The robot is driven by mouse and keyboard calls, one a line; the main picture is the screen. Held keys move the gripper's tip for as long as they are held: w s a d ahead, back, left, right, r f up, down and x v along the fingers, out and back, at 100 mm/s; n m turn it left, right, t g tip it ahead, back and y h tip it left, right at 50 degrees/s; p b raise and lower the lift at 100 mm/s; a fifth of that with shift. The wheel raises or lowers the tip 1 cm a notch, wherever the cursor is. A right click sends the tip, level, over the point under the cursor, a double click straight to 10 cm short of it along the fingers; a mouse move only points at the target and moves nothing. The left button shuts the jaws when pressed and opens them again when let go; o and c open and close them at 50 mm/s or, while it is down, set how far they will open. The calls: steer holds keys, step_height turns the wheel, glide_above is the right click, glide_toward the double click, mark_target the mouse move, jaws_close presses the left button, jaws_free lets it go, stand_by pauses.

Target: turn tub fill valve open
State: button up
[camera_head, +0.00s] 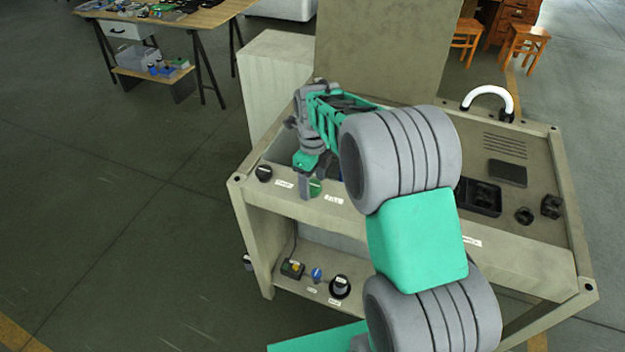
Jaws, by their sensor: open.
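My gripper (308,184) points down at the left part of the workstation's front ledge. Its jaws are open, with one grey finger clearly seen. A round green knob (316,187) sits on the ledge right beside that finger; whether they touch I cannot tell. A black round knob (264,173) is on the ledge to the left of my gripper. On the lower shelf are a blue handle (316,274) and a black round dial (340,287). White labels mark these controls, but they are too small to read, so I cannot tell which is the tub fill valve.
The beige workstation (515,255) carries a white curved hose (488,92), a dark flat panel (507,173) and black fittings on its right. A small box with a yellow button (292,269) sits on the lower shelf. A wooden table (205,17) stands back left. The left floor is clear.

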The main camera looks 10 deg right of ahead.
steer(key=shift+c, duration=0.4)
steer(key=c, duration=1.3)
